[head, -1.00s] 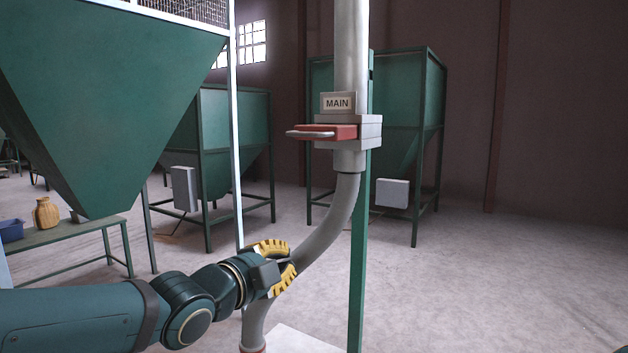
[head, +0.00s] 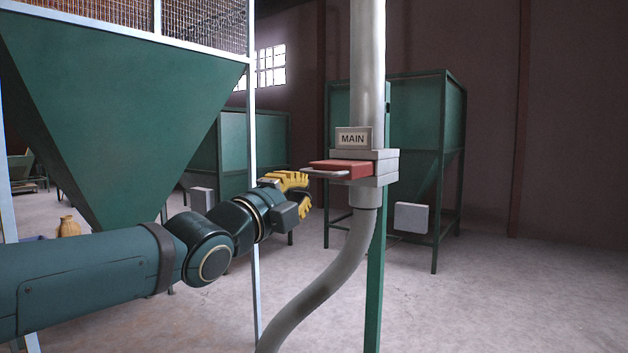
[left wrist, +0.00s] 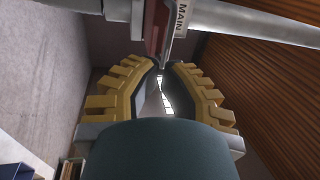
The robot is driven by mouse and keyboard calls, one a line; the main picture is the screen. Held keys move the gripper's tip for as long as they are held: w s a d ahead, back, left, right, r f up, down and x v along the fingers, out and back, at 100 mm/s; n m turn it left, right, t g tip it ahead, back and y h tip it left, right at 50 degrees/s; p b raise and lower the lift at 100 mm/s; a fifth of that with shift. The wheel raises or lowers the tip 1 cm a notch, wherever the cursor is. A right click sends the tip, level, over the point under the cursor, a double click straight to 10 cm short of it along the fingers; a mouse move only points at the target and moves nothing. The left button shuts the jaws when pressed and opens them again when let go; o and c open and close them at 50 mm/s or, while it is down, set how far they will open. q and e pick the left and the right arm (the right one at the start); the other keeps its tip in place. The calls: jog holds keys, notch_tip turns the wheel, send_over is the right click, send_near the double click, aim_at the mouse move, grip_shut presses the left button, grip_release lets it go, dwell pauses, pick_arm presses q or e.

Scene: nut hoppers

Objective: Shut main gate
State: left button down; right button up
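The main gate is a red slide plate (head: 342,168) in a grey gate body (head: 374,166) on a vertical pipe, under a "MAIN" sign (head: 353,139). The plate sticks out to the left of the body, with a grey bar handle (head: 322,174) at its outer end. My left gripper (head: 306,191) has yellow fingers spread apart and empty, close to the handle's left end. In the left wrist view, the red plate (left wrist: 153,28) and handle are just beyond the fingertips (left wrist: 168,68); contact cannot be told. My right gripper is not in view.
A large green hopper (head: 120,110) stands at the left, with a white post (head: 253,220) behind my left arm. A grey curved pipe (head: 325,285) runs down below the gate beside a green post (head: 375,280). More green hoppers stand behind. The floor at right is clear.

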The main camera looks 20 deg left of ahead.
aim_at(337, 170)
pick_arm(q)
jog(key=x, duration=0.5)
jog(key=shift+p, duration=0.4)
jog(key=x, duration=0.2)
jog(key=f+x, duration=0.1)
jog(key=x, duration=0.1)
jog(key=b+x, duration=0.1)
jog(key=x, duration=0.2)
jog(key=shift+w+d+f, duration=0.1)
jog(key=shift+w+f, duration=0.05)
jog(key=shift+w, duration=0.1)
